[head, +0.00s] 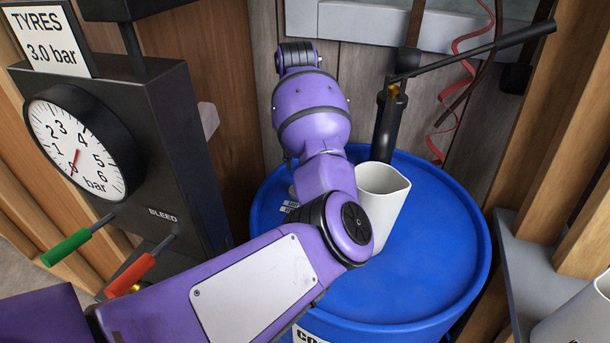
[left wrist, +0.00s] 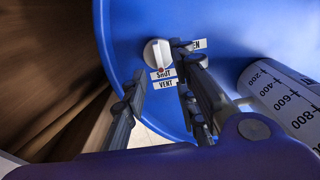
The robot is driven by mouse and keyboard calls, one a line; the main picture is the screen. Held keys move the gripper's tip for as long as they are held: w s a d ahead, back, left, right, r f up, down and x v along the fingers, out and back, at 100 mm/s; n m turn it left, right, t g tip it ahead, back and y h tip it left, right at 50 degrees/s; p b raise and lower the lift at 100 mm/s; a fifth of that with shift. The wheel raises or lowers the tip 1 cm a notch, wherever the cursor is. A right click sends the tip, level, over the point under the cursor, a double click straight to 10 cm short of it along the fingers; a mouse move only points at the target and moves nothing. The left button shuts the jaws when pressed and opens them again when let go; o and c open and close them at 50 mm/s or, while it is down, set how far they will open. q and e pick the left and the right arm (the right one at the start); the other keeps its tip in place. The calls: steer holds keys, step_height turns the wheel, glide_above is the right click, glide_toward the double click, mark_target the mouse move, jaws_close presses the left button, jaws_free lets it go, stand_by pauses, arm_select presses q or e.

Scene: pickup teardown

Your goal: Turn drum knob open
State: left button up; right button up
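The drum is a large blue barrel (head: 430,240) on the right of the head view; its top fills much of the left wrist view (left wrist: 215,30). The white drum knob (left wrist: 157,53) sits on it, with a small red mark at its lower edge beside the SHUT label (left wrist: 162,74). A VENT label (left wrist: 163,85) and a partly covered OPEN label (left wrist: 199,44) are near. My left gripper (left wrist: 158,62) is open, one finger on each side of the knob; contact is unclear. In the head view my arm hides the knob and gripper. My right gripper is not in view.
A white measuring jug (head: 388,200) stands on the drum close to my left arm. A black pump (head: 390,120) with a long lever rises behind it. A tyre gauge box (head: 165,150) stands left, and a grey shelf (head: 535,275) is at right.

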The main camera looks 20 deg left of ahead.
arm_select(q)
step_height(320, 180, down, 6)
steer(key=shift+c, duration=0.6)
jaws_close()
